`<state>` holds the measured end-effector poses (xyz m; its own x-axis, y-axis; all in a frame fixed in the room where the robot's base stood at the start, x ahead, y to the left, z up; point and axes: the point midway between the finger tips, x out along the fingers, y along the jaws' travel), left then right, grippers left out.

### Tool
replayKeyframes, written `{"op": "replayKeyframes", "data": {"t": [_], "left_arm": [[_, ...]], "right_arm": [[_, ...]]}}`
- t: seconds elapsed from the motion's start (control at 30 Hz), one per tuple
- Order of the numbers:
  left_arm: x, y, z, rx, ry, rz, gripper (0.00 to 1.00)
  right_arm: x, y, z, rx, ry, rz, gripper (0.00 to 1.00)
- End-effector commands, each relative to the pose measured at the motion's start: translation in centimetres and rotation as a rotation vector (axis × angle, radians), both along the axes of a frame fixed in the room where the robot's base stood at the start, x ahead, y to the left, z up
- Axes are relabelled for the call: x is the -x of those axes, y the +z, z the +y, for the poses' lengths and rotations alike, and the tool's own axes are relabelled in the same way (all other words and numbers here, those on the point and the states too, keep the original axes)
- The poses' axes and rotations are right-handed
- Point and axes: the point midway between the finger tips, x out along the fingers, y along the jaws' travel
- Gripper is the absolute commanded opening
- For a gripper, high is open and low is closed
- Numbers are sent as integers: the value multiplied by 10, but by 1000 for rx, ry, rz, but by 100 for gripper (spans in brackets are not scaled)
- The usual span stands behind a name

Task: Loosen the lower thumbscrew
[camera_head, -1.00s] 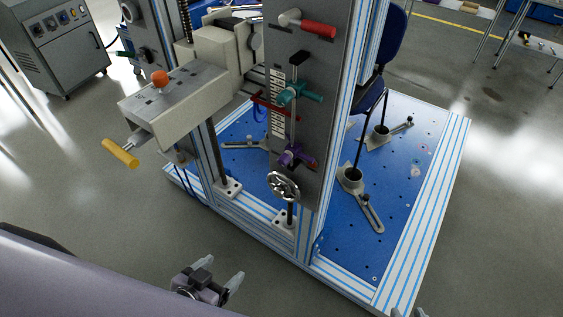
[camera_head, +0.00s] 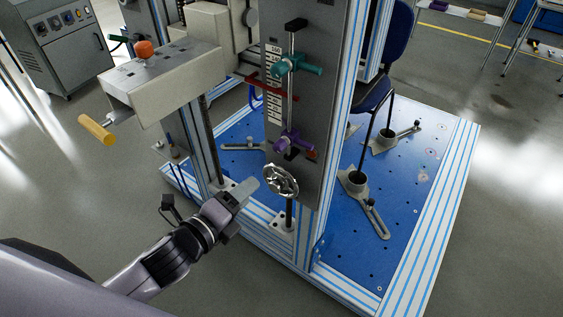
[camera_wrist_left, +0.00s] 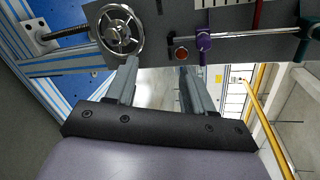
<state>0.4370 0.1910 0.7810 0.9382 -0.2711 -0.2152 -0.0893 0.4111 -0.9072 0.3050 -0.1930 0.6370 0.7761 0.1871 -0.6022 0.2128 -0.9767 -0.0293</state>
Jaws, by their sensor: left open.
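The lower thumbscrew, purple (camera_head: 288,142), sits low on the scaled rod of the grey upright panel. It also shows at the upper right of the left wrist view (camera_wrist_left: 205,44). The upper thumbscrew, teal (camera_head: 297,65), is higher on the same rod. My left gripper (camera_head: 243,206) is open and empty, below and left of the purple thumbscrew, near the handwheel. In the left wrist view its two fingers (camera_wrist_left: 160,75) point up toward the panel's edge, with the thumbscrew beyond the right finger. My right gripper is out of view.
A metal handwheel (camera_head: 282,180) stands out below the purple thumbscrew, close to my left fingers. A red button (camera_wrist_left: 181,54) is beside the thumbscrew. A yellow-handled crank (camera_head: 96,129) juts out at left. The blue base plate (camera_head: 340,235) has striped frame rails. The floor in front is clear.

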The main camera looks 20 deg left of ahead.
Motion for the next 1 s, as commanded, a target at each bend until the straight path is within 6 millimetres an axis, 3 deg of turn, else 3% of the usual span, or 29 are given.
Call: {"op": "replayKeyframes", "data": {"t": [0.03, 0.2, 0.4, 0.67, 1.0], "left_arm": [[-8, 1, 0, -141, -42, -81, 53], [-25, 22, -3, -601, -137, -326, 53], [-32, 40, -5, -935, -176, -497, 53], [-43, 46, -8, -1013, -180, -535, 53], [-82, 45, -23, -1009, -181, -534, 53]], "right_arm": [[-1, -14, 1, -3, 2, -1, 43], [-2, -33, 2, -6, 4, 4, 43], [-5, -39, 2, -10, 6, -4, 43], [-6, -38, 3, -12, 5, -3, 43], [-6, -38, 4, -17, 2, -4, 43]]}}
